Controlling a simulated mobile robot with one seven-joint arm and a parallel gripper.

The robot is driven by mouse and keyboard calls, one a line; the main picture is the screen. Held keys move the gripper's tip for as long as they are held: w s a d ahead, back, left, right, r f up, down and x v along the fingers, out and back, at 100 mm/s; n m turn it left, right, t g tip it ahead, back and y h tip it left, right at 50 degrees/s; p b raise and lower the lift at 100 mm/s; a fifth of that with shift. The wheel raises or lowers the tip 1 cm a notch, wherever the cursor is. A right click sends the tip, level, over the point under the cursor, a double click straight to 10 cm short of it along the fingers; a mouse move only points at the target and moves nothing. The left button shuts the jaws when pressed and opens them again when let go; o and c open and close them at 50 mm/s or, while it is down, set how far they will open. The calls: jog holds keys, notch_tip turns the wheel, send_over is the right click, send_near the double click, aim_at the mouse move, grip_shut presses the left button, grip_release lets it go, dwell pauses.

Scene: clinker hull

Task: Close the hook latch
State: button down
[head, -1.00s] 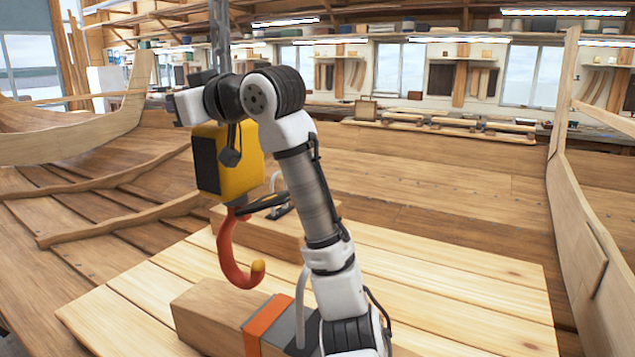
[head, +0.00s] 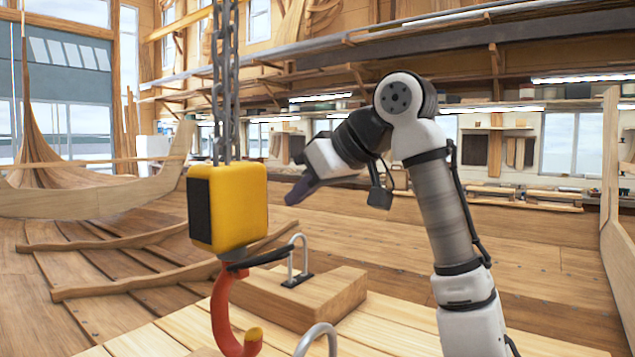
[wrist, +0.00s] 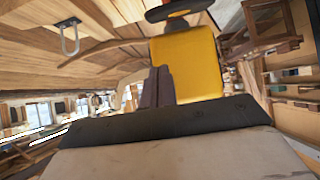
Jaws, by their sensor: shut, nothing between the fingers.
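A yellow hoist block (head: 229,208) hangs on chains left of centre in the head view. Below it hangs a red-orange hook (head: 222,310) with a yellow tip (head: 253,341); its bottom is near the picture's lower edge. The dark hook latch (head: 262,259) sticks out to the right from the hook's neck, well above the tip, so the hook mouth is open. My gripper (head: 292,198) is shut and empty, to the right of the block in the picture. The wrist view shows the gripper fingers (wrist: 158,88) in front of the yellow block (wrist: 187,65), with the dark latch (wrist: 178,10) at the top edge.
A metal loop (head: 298,262) stands on a wooden beam (head: 330,292) just right of the hook. A second metal loop (head: 316,336) shows at the bottom edge. Chains (head: 226,90) rise above the block.

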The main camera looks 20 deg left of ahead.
jog(key=x, duration=0.3)
jog(key=shift+w+a+f, duration=0.2)
jog(key=shift+a+f, duration=0.05)
jog(key=shift+a, duration=0.05)
jog(key=f, duration=0.1)
jog(key=d+f, duration=0.1)
jog(key=f, duration=0.1)
jog(key=shift+s+p, duration=0.15)
jog(key=shift+p, duration=0.15)
jog(key=shift+s+f, duration=0.1)
jog(key=shift+f, duration=0.4)
jog(key=shift+d, duration=0.1)
jog(key=shift+f, duration=0.1)
